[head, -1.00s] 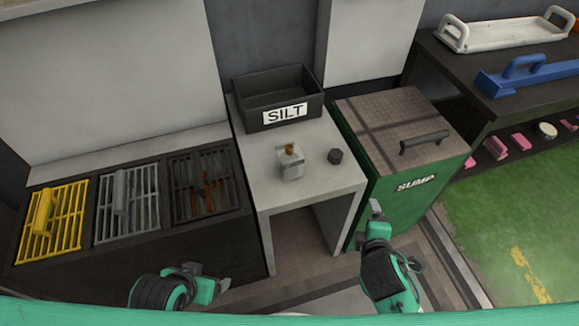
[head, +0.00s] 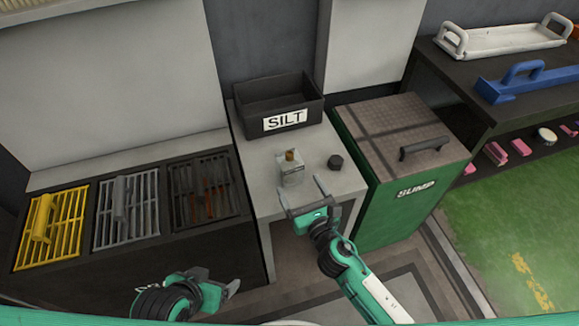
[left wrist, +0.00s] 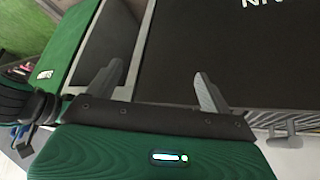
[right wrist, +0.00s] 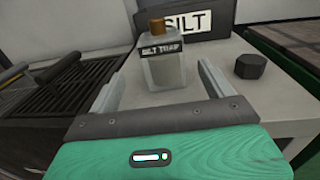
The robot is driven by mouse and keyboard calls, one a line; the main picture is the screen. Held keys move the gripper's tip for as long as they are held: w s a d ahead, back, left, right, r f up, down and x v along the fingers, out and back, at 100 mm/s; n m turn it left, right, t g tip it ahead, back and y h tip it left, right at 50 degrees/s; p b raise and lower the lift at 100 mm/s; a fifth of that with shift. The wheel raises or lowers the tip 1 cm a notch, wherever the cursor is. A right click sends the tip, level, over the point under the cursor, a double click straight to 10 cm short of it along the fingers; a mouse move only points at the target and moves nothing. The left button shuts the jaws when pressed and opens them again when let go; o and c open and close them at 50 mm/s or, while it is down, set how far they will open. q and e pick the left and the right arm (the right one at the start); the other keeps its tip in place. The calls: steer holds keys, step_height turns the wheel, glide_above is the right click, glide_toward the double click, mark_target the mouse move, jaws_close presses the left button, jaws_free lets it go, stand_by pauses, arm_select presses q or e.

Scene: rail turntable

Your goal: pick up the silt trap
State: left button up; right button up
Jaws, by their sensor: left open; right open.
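The silt trap (head: 291,171) is a small clear-grey box with a brown cap and a dark label. It stands upright on the pale table (head: 258,149). In the right wrist view the silt trap (right wrist: 163,66) reads "SILT TRAP" and appears ahead of and between my open fingers. My right gripper (head: 303,191) is open and empty at the table's front edge, just in front of the trap and not visibly touching it. My left gripper (head: 222,284) is open and empty, low at the front, away from the table; its fingers show in the left wrist view (left wrist: 158,88).
A dark hexagonal piece (head: 335,162) stands right of the trap. A black bin marked SILT (head: 262,98) stands behind it. The green sump box (head: 400,190) is to the right. Yellow, grey and rusty grates (head: 123,207) lie at left.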

mark_target(294, 176)
steer(key=x, duration=0.3)
steer(key=shift+w, duration=0.2)
steer(key=x, duration=0.4)
steer(key=shift+w+f+b, duration=0.3)
steer(key=shift+f+b, duration=0.1)
steer(key=shift+w+a, duration=0.15)
steer(key=shift+w, duration=0.15)
arm_select(q)
steer(key=shift+w+d+f+t+h, duration=0.15)
steer(key=shift+w+d+t, duration=0.15)
steer(key=shift+d, duration=0.15)
steer(key=shift+w+d+f+t+h, duration=0.1)
steer(key=shift+w+d+t+h, duration=0.1)
steer(key=shift+d+t, duration=0.15)
arm_select(e)
steer(key=shift+c, duration=0.4)
steer(key=c, duration=1.1)
steer(key=shift+r, duration=0.1)
steer(key=shift+c, duration=0.5)
arm_select(q)
steer(key=shift+s, duration=0.1)
arm_select(e)
steer(key=shift+r, duration=0.15)
